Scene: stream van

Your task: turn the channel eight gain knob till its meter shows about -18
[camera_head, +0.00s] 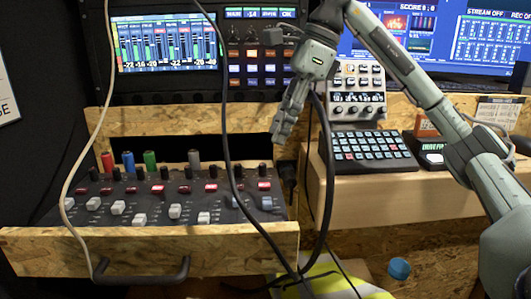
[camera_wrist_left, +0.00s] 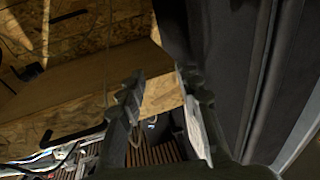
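The mixer panel (camera_head: 150,205) lies in a wooden drawer at the lower left of the head view. It has a row of small dark knobs, red-lit buttons and pale fader caps. The rightmost dark knob (camera_head: 262,170) seems to be channel eight's; its label is too small to read. The meter screen (camera_head: 165,43) shows several level bars with numbers; the rightmost reads about -40. My right gripper (camera_head: 283,136) points down above and right of that knob, apart from it; its fingers overlap in this view. My left gripper (camera_wrist_left: 165,110) is open and empty in the left wrist view.
A black cable (camera_head: 228,120) hangs across the mixer and passes near its right end. A keypad (camera_head: 370,150) and a small grey console (camera_head: 358,95) stand on a wooden shelf at right. The drawer's dark handle (camera_head: 140,276) sticks out in front. A blue cap (camera_head: 399,268) shows low at right.

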